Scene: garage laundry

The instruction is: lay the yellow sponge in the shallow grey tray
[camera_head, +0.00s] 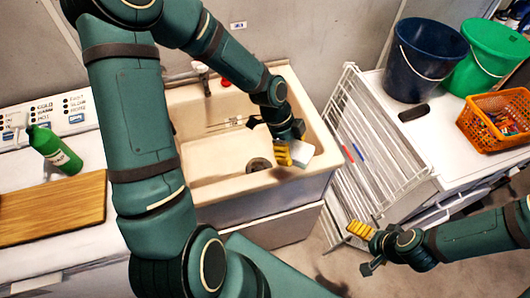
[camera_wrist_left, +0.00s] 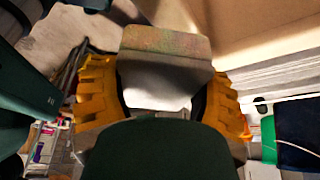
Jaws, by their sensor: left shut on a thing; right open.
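My left gripper (camera_head: 287,153) is over the front right part of the sink. Its yellow fingers are shut on a pale block (camera_head: 302,153), which looks white in the head view. In the left wrist view the block (camera_wrist_left: 165,72) sits between both yellow fingers, with a tan-grey upper part and a whiter lower part. I cannot tell that it is the yellow sponge. My right gripper (camera_head: 361,232) is open and low at the right, in front of the drying rack. I cannot make out a shallow grey tray or any other yellow sponge.
The cream sink (camera_head: 215,165) has a dark drain. Left are a green bottle (camera_head: 55,150) and a wooden board (camera_head: 55,208). A white rack (camera_head: 370,140) leans by a white cabinet bearing dark blue (camera_head: 425,60) and green (camera_head: 487,58) buckets and an orange basket (camera_head: 480,137).

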